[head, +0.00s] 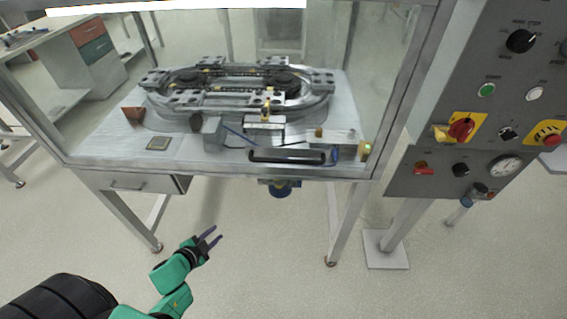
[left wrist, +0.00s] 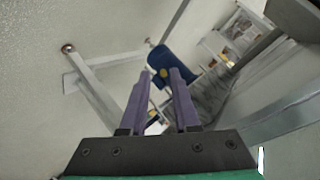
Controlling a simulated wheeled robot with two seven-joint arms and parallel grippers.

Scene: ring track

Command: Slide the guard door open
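The guard door (head: 232,172) is the clear panel on the front of the framed enclosure. Its long black bar handle (head: 288,157) sits low on the panel, right of its middle. The panel spans the enclosure front, with the ring track visible through it. My left gripper (head: 216,238) is below and to the left of the handle, in front of the table and apart from the door. Its two purple fingers stand apart with nothing between them, as the left wrist view (left wrist: 160,75) also shows. My right gripper is not in view.
The oval ring track (head: 237,88) stands inside the enclosure. A control panel (head: 490,110) with buttons and a gauge is on the right. Table legs (head: 338,222) reach the open floor in front.

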